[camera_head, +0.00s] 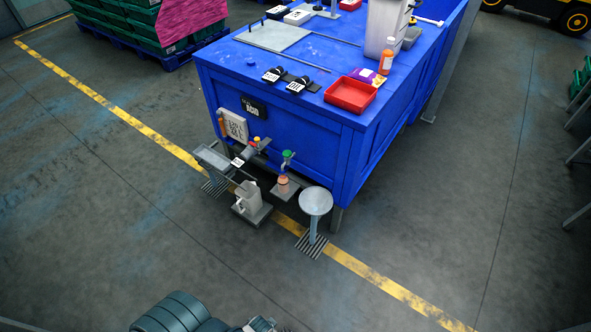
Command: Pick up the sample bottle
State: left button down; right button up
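Two items could be the sample bottle, and I cannot tell which is meant. An orange bottle with a white cap (386,63) stands upright on the blue workbench (282,142), near its right side. A small orange-pink container (283,181) sits below a green-topped valve (287,155) at the bench's front. Part of my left arm, dark and ribbed, shows at the bottom edge. The tip of my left gripper (262,325) is just in frame, cut off and far from both items; its fingers cannot be read. My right gripper is not in view.
A red tray (350,95) and a tall pale container (383,28) are on the bench. A round-topped pedestal (316,201) and a grey jug (247,196) stand before it. Open floor (400,240) lies in front and to the right.

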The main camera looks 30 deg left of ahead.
aim_at(283, 181)
jog(key=u, duration=0.3)
jog(key=i+l+u, duration=0.15)
jog(key=i+u, duration=0.25)
jog(key=i+l+u, duration=0.2)
jog(key=i+u, duration=0.15)
